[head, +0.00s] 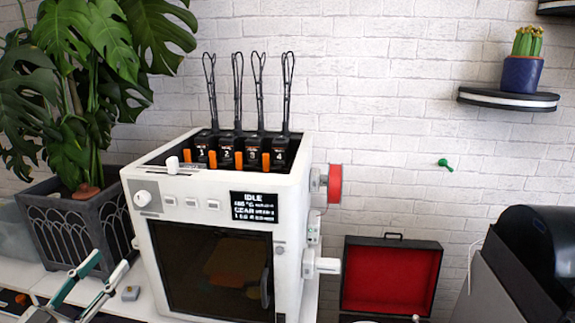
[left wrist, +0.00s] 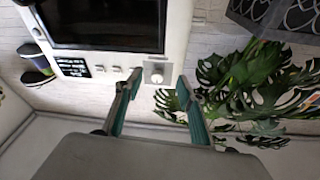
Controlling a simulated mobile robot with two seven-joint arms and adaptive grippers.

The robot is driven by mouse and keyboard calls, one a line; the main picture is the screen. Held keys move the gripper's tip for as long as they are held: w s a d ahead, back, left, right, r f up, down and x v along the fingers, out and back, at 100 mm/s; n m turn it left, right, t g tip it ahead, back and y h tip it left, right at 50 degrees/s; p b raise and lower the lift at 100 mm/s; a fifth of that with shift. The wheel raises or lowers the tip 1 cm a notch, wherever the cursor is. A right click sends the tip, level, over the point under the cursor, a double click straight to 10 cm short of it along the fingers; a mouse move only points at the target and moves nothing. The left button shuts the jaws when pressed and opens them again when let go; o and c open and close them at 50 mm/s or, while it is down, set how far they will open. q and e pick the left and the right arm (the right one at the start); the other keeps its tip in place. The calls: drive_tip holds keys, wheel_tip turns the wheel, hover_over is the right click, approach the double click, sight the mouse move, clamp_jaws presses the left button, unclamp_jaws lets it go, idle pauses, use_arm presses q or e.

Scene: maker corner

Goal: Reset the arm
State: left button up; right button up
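My left gripper (head: 112,260) is at the lower left of the head view, in front of the white machine's left side. Its two fingers are spread, with nothing between them. In the left wrist view the same gripper (left wrist: 160,76) shows open and empty, fingers pointing toward the machine's round knob. The white machine (head: 290,205) stands on the white table, with a dark front window, an "IDLE" display (head: 254,207) and a white knob (head: 142,198). The machine also shows upside down in the left wrist view (left wrist: 177,30). My right gripper is in neither view.
A large potted plant (head: 72,215) stands left of the machine. A red-lined open case (head: 388,280) and a black-and-grey appliance (head: 535,260) are at the right. A wall shelf (head: 508,98) holds a cactus.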

use_arm(q)
drive_tip(key=s+d+f+g+y, duration=0.1)
drive_tip(key=s+d+f+g, duration=0.15)
drive_tip(key=f, duration=0.85)
drive_tip(key=s+d+f+g, duration=0.2)
drive_tip(key=d+f, duration=0.2)
drive_tip(key=f, duration=0.7)
drive_tip(key=s+d+f+g+y, duration=0.1)
drive_tip(key=s+d+f+g, duration=0.2)
drive_tip(key=f, duration=0.8)
drive_tip(key=s+d+f+g, duration=0.2)
drive_tip(key=s+d+f, duration=0.5)
drive_tip(key=d+f, duration=0.1)
drive_tip(key=shift+f+g+h, duration=0.35)
drive_tip(key=shift+f+h, duration=0.05)
drive_tip(key=shift+f, duration=0.25)
